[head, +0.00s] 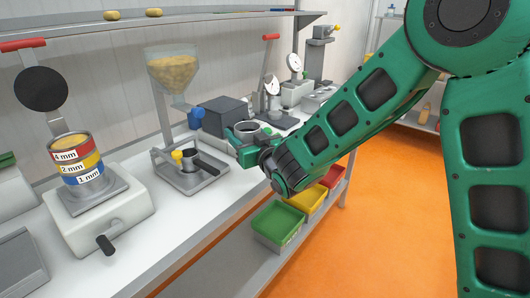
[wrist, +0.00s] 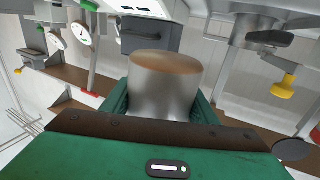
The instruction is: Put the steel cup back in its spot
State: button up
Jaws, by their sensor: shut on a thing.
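The steel cup (wrist: 165,88) is a plain shiny cylinder between the jaws of my gripper (wrist: 160,112) in the wrist view. Its end face there looks brownish; I cannot tell whether that is a reflection. In the head view the cup's round rim (head: 246,127) shows at my gripper (head: 248,134), which is shut on it. The cup is held above the bench's front edge, right of the hopper stand, and looks roughly upright. I cannot tell which place on the bench is its spot.
A hopper (head: 172,70) of yellowish grains stands over a tray (head: 188,180) with a dark handled cup (head: 204,163). A dark grey box (head: 222,117) and dial gauges (head: 294,64) stand behind my gripper. A sieve stack (head: 76,160) is at left. Green, yellow and red bins (head: 278,222) sit below.

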jog(key=w+d+f, duration=0.1)
jog(key=w+d, duration=0.1)
jog(key=w+d+f, duration=0.4)
jog(key=shift+a+f, duration=0.1)
jog(key=shift+f, duration=1.85)
jog(key=o, duration=1.1)
jog(key=shift+f, duration=0.1)
jog(key=shift+o, duration=0.2)
